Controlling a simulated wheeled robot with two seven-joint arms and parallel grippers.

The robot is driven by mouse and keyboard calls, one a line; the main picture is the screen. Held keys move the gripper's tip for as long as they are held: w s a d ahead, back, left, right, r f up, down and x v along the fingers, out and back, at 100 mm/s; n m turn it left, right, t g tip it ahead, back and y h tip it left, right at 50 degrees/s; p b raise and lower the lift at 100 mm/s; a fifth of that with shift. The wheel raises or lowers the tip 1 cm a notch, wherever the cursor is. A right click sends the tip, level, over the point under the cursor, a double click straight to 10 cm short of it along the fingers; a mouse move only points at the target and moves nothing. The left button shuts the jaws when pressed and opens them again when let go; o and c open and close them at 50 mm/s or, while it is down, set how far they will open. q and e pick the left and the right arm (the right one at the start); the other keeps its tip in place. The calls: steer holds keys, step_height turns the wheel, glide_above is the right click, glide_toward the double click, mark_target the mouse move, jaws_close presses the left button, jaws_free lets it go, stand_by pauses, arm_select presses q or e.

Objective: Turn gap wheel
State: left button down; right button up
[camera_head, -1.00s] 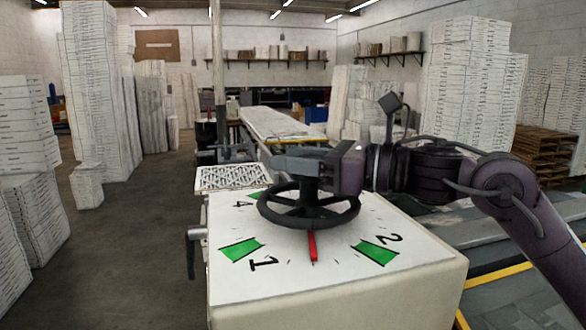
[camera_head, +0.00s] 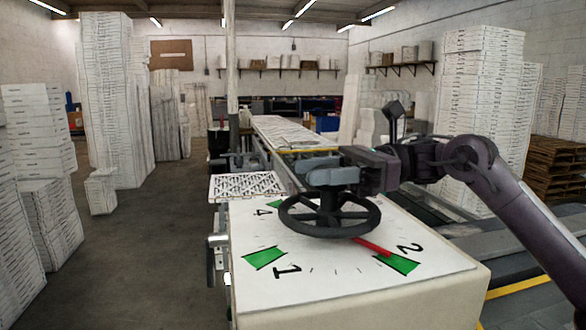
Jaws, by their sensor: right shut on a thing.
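The black gap wheel (camera_head: 330,214) stands above a white dial face (camera_head: 330,285) on a cream box. A red pointer (camera_head: 374,247) reaches out from under the wheel toward the lower right, with its tip at the green mark (camera_head: 397,264) beside the number 2. Another green mark (camera_head: 264,258) lies by the number 1, and a third shows partly by the 4, behind the wheel. My right gripper (camera_head: 331,180) is over the wheel's hub and shut on it; its fingertips are partly hidden. My left gripper is not in view.
A crank handle (camera_head: 216,250) sticks out on the box's left side. A white lattice panel (camera_head: 247,186) lies behind the dial, with a long conveyor (camera_head: 290,135) beyond. Tall stacks of boxed filters (camera_head: 487,110) stand on both sides. The floor at left is open.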

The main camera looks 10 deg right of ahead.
stand_by(0.5)
steer(key=o, duration=1.4)
steer(key=shift+d, duration=0.1)
steer(key=b, duration=0.1)
glide_above(363, 201)
